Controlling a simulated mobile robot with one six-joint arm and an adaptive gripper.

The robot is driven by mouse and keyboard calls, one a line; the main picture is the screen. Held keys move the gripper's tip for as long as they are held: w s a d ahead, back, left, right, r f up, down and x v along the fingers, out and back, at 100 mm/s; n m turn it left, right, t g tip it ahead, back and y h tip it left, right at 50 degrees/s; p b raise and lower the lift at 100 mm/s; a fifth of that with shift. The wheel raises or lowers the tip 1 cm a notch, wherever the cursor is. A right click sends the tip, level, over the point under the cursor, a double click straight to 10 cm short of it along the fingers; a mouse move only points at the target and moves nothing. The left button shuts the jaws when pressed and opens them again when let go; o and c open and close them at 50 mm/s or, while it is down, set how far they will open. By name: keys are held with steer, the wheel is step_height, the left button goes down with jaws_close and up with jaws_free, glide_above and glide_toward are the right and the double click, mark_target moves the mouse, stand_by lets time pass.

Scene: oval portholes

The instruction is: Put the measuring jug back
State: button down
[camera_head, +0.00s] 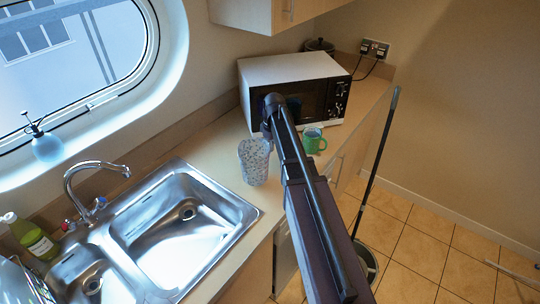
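No clearly marked measuring jug shows. A pale, blue-speckled vessel (254,163) stands upright on the counter between the sink and the microwave. I cannot tell whether it is the measuring jug; no handle or spout is clear. My dark arm reaches up from the lower right over the counter, and its visible far end is a rounded joint in front of the microwave door, just above and right of the speckled vessel. My gripper's fingers do not show; the arm seems to hide them, so what they hold cannot be seen.
A white microwave (290,68) stands at the counter's back, with a green mug (313,140) before it. A steel sink (170,230) with a tap (72,185) fills the left. Bottles (45,147) stand by the window. A dark pole (375,150) rises from the floor at right.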

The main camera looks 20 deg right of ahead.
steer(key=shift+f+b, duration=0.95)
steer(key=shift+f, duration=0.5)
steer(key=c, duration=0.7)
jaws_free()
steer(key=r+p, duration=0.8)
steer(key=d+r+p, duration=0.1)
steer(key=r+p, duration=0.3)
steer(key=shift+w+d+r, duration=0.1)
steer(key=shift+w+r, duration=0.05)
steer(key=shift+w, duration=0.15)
